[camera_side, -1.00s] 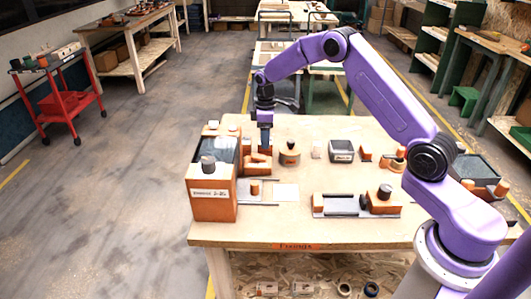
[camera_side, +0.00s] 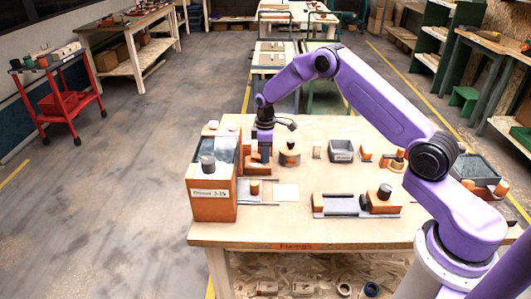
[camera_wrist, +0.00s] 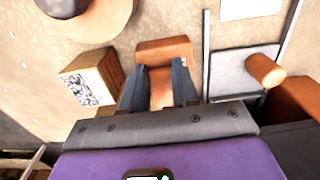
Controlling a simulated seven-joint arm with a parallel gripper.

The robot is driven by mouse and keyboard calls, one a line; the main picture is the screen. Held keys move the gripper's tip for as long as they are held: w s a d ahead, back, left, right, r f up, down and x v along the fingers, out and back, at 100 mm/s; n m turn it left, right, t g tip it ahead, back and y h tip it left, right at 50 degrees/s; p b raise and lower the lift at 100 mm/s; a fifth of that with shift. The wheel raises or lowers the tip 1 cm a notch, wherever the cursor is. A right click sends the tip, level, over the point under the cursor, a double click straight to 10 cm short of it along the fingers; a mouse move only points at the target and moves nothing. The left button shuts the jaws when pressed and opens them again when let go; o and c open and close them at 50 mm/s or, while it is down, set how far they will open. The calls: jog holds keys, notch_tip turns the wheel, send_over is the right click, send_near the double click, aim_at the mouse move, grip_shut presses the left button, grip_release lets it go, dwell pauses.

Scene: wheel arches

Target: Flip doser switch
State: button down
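A large orange box (camera_side: 212,207) with a dark glassy top and a printed label stands at the left end of the table in the side view; I cannot tell for sure whether it is the doser. Behind its right side is a smaller orange stepped block (camera_side: 257,168), partly hidden by my gripper (camera_side: 265,150). My gripper points down at this block. In the wrist view my gripper (camera_wrist: 160,85) has its two blue-grey fingers apart, one on each side of an orange piece (camera_wrist: 165,50). I cannot tell whether the fingers touch it. No clearly marked switch shows.
On the wooden table (camera_side: 300,235), a round tan part with a dark knob (camera_side: 290,155) stands close right of my gripper. A grey box (camera_side: 341,152) is further right. A grey rail fixture (camera_side: 340,205) lies in front. A flat plate with an orange peg (camera_wrist: 265,70) is beside the fingers.

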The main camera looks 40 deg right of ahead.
aim_at(252, 155)
jog(key=shift+w+a+r+g+h, duration=0.25)
jog(key=shift+g+h, duration=0.55)
jog(key=c, duration=0.8)
grip_release()
jog(key=shift+c, duration=0.2)
notch_tip(252, 155, up, 17)
jog(key=w+a, duration=0.2)
jog(key=shift+w+a, duration=0.3)
jog(key=shift+a, duration=0.05)
